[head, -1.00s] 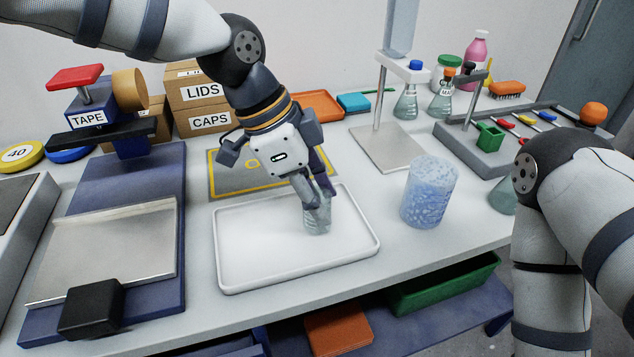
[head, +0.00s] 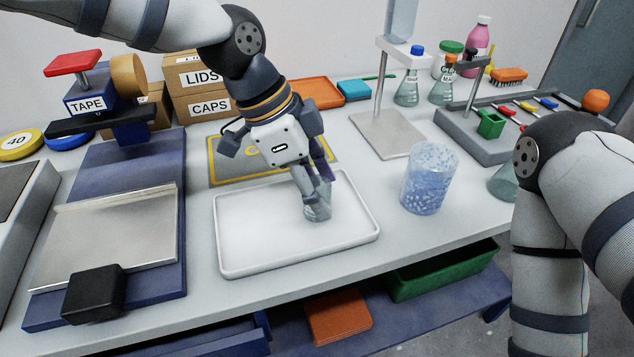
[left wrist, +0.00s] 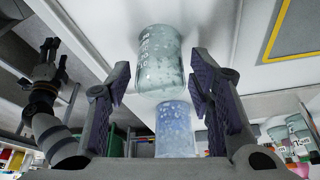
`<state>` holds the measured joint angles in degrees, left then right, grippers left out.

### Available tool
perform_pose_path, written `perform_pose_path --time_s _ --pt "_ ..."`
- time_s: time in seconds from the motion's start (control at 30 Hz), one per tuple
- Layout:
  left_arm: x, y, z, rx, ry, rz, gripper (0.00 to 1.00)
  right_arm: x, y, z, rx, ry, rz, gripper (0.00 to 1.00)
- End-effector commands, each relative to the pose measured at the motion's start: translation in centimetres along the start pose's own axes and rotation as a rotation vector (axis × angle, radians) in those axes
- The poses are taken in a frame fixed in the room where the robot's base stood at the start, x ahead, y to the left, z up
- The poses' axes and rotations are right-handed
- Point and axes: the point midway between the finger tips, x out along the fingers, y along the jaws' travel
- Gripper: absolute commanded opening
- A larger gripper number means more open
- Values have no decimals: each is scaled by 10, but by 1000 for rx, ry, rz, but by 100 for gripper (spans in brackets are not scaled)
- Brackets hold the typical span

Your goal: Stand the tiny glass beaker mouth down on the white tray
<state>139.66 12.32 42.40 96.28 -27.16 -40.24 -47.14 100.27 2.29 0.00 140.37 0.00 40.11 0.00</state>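The tiny glass beaker (head: 317,211) stands on the right part of the white tray (head: 237,268), clear with pale markings. In the left wrist view the beaker (left wrist: 160,60) is between the fingers, its far end against the tray. The end nearer the camera looks like a rounded closed base, so it appears mouth down, though the rim is hard to make out. My left gripper (head: 317,190) is above and around it. Its fingers (left wrist: 158,75) show a narrow gap on each side of the glass. My right gripper (left wrist: 45,70) is small in the left wrist view, away from the tray.
A larger blue-speckled beaker (head: 428,180) stands right of the tray. A yellow-marked grey mat (head: 225,172) lies behind it, and a blue press stand (head: 150,165) is on the left. A stand (head: 385,135) and flasks are at the back right. Most of the tray is bare.

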Motion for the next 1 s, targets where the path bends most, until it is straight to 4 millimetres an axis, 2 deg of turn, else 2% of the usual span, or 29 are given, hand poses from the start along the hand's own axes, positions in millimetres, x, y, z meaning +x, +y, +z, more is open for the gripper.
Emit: perform_pose_path --time_s 0.33,0.43,0.7,0.83,1.0 --pt "-5 -1 0 0 1 -2 56 0 0 0 0 0 0 53" --pt "-23 -1 -1 -1 2 -5 56 0 0 0 0 0 0 53" --pt "-94 -1 0 -1 3 -4 56 0 0 0 0 0 0 53" --pt "-114 0 0 0 2 -2 56 0 0 0 0 0 0 53" --pt "-121 0 0 0 1 0 56 0 0 0 0 0 0 53"
